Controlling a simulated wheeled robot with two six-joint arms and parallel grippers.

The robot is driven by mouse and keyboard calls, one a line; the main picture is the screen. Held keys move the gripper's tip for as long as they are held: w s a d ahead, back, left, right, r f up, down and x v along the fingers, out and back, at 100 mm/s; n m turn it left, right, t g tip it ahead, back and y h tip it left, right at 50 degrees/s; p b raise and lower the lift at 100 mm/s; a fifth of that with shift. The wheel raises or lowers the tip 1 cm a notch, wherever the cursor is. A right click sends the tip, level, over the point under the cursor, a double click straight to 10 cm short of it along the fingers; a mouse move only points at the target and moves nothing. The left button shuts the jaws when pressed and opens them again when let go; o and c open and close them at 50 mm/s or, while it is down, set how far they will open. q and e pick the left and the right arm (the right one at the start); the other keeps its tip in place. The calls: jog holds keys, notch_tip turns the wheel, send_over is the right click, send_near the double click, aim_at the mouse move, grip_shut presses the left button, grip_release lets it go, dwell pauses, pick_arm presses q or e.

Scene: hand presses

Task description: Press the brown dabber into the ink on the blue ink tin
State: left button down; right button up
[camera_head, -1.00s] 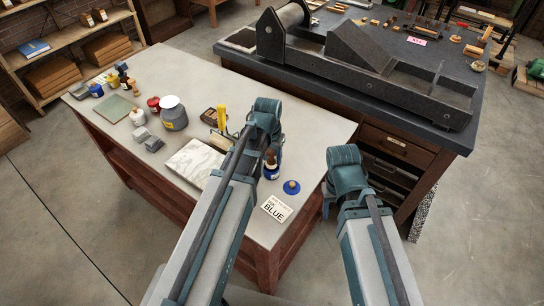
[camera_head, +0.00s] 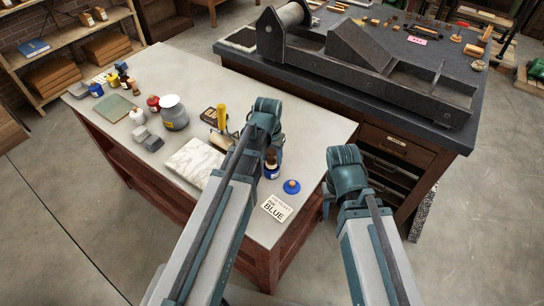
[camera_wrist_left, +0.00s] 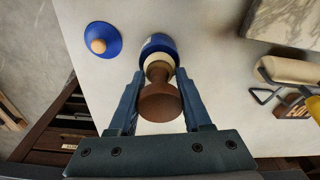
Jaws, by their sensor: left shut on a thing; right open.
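My left gripper (camera_wrist_left: 158,82) is shut on the brown dabber (camera_wrist_left: 160,103), which stands upright between the fingers in the left wrist view. The blue ink tin (camera_wrist_left: 158,43) is directly beyond the dabber's pale lower part. In the head view the dabber (camera_head: 271,157) is at the mouth of the blue tin (camera_head: 271,172), near the table's right end. I cannot tell whether its pad touches the ink, since the tin's inside is hidden. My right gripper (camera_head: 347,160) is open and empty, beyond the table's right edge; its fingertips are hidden.
A blue lid with a wooden knob (camera_head: 291,186) lies right of the tin, near a card reading BLUE (camera_head: 277,207). A marble slab (camera_head: 194,161) and a yellow-handled roller (camera_head: 221,118) are to the left. Grey jar (camera_head: 173,115) and several bottles stand further left.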

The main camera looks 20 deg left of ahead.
pick_arm(q)
jog(key=shift+s+f+b, duration=0.1)
jog(key=shift+f+b, duration=0.25)
dwell(1.2)
notch_tip(320, 180, up, 7)
jog(key=p, duration=0.7)
